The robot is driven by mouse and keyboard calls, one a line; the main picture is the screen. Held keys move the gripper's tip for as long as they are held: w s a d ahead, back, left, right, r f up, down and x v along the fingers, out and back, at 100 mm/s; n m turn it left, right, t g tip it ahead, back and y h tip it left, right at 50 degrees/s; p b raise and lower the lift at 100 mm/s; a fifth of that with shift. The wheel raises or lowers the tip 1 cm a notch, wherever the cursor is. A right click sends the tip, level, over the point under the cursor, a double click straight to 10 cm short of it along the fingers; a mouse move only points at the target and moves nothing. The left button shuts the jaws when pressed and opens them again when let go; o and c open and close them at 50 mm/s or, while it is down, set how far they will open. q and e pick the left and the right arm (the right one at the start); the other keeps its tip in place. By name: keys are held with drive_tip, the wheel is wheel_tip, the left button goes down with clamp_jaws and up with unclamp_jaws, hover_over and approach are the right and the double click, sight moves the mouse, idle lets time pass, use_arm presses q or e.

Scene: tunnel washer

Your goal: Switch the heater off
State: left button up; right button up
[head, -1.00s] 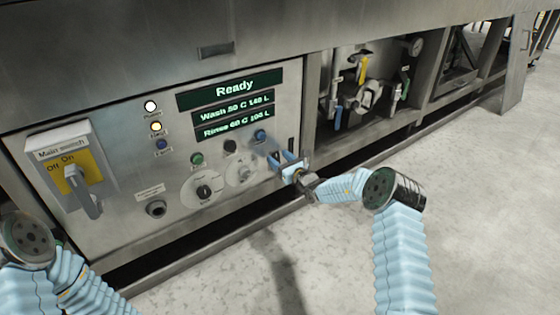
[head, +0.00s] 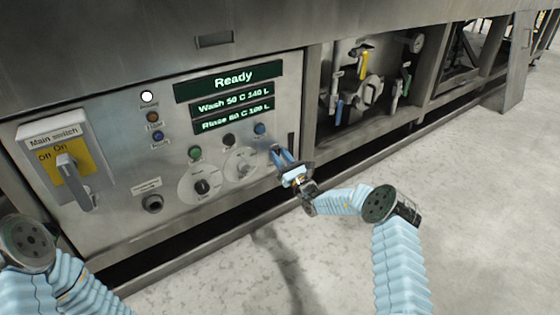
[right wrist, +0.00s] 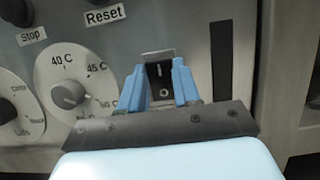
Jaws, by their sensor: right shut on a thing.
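A small black rocker switch (right wrist: 162,80), marked with a line and a circle, sits on the control panel under a pale metal plate in the right wrist view. My right gripper (right wrist: 159,88) has its blue fingers on both sides of the switch and is shut on it. In the head view the right gripper (head: 281,156) is at the panel's lower right, hiding the switch. Of the indicator lamps, the top one (head: 147,97) is lit white; the middle orange lamp (head: 153,117) is dark. My left gripper is out of view.
A temperature dial (right wrist: 68,94) is left of my right gripper, with Stop and Reset buttons above it. The main switch (head: 75,175) is at the far left. An open bay with valves (head: 365,85) lies right of the panel. The floor in front is clear.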

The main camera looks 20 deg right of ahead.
drive_tip(key=shift+f+t, duration=0.15)
drive_tip(key=shift+t, duration=0.45)
drive_tip(key=o, duration=1.1)
drive_tip(key=shift+c, duration=0.2)
drive_tip(key=p+v, duration=0.2)
drive_tip(key=v, duration=1.2)
drive_tip(key=shift+p, duration=0.4)
drive_tip(key=shift+w+d+f, duration=0.1)
